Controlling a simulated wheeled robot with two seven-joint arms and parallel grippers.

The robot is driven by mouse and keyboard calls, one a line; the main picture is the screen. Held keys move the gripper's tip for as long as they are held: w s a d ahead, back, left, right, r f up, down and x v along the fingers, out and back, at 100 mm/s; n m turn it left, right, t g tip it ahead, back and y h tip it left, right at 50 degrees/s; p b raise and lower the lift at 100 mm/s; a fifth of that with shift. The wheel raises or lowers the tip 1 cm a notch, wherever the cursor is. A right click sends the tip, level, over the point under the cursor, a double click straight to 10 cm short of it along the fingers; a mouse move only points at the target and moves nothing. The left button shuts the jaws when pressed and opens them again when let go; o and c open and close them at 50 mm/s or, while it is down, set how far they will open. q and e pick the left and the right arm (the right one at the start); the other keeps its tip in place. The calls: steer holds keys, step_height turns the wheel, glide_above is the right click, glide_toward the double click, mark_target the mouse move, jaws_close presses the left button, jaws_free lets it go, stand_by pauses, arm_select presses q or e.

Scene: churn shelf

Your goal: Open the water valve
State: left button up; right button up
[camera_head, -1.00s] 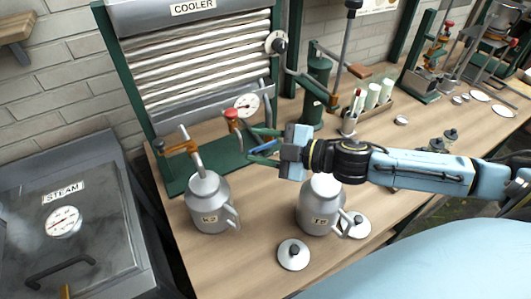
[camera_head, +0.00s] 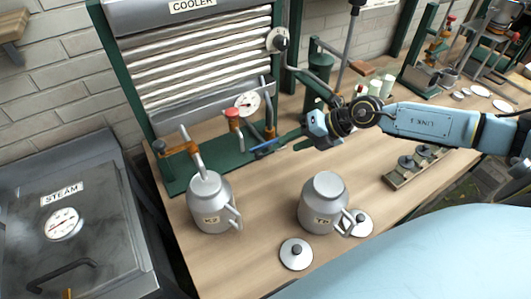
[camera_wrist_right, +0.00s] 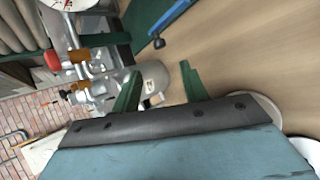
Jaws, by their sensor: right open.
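A blue lever handle (camera_head: 265,146) lies low at the right end of the green cooler base, by an orange-brown pipe fitting; I take it for the water valve. It also appears as a blue bar in the right wrist view (camera_wrist_right: 170,17), beyond my fingers. A red-topped valve (camera_head: 233,114) stands left of it, also seen in the wrist view (camera_wrist_right: 53,60). My right gripper (camera_head: 296,141) is just right of the blue handle. Its green fingers (camera_wrist_right: 161,72) are spread in the wrist view with nothing held between them. My left gripper is not in view.
Loose lids (camera_head: 296,256) lie nearby. The cooler (camera_head: 200,70) stands behind, with a dial gauge (camera_head: 248,104). A steam box (camera_head: 75,220) is at left.

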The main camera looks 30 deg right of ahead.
mark_target(261, 156)
steer(key=x, duration=1)
steer(key=shift+w+a+f, duration=0.15)
steer(key=shift+a, duration=0.05)
steer(key=shift+c, duration=0.2)
jaws_close()
